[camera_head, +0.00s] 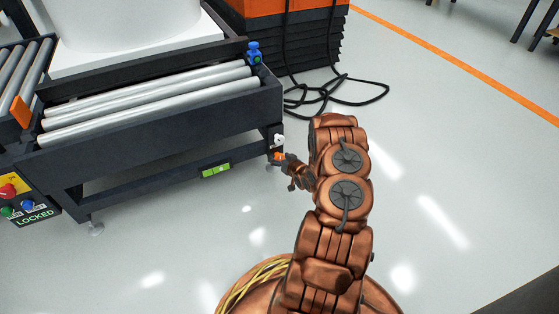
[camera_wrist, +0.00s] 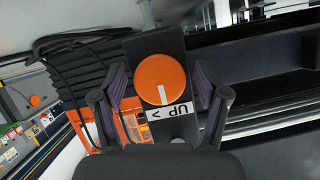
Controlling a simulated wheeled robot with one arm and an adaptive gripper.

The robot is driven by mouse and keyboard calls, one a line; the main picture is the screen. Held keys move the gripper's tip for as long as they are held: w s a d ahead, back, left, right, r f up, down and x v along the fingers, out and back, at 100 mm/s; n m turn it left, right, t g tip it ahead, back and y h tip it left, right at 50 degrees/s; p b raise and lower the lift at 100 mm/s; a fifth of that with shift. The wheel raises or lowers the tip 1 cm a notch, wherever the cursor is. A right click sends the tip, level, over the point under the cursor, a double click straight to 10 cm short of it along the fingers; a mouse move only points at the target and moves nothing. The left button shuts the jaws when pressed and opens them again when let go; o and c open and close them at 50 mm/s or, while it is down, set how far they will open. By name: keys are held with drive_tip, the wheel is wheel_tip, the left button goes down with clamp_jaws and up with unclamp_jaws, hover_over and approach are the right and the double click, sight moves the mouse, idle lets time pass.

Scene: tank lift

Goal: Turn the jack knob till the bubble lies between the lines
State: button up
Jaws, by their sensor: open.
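The orange round jack knob (camera_wrist: 162,80) has a white pointer line and sits on a dark leg plate, with a white label reading "UP" and an arrow (camera_wrist: 170,111) by it. In the head view the knob (camera_head: 277,157) is small, at the frame's right front corner. My gripper (camera_wrist: 161,78) is open, one finger on each side of the knob, with small gaps showing. In the head view my gripper (camera_head: 291,172) is right at that corner. The green level vial (camera_head: 215,171) is on the lower rail; its bubble and lines are too small to read.
The roller conveyor frame (camera_head: 160,130) bears a white tank (camera_head: 130,25). A blue fitting (camera_head: 254,52) stands on its corner. Black cables (camera_head: 335,90) lie on the floor behind. A control box marked LOCKED (camera_head: 30,214) is at left. The floor at right is clear.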

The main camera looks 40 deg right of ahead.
drive_tip(key=c, duration=1.2)
drive_tip(key=shift+a, duration=0.1)
drive_tip(key=shift+a+n+g+h+p, duration=0.1)
drive_tip(key=shift+n+g+h+p, duration=0.3)
drive_tip(key=shift+n, duration=0.6)
drive_tip(key=n+h+p, duration=0.2)
drive_tip(key=n, duration=0.1)
drive_tip(key=shift+h, duration=0.3)
drive_tip(key=n+h+p, duration=0.1)
drive_tip(key=n+p, duration=0.2)
drive_tip(key=shift+h, duration=0.4)
drive_tip(key=n+h+p, duration=0.1)
drive_tip(key=n+p, duration=0.2)
drive_tip(key=shift+h+p, duration=0.3)
drive_tip(key=shift+p, duration=0.1)
drive_tip(key=shift+f, duration=0.1)
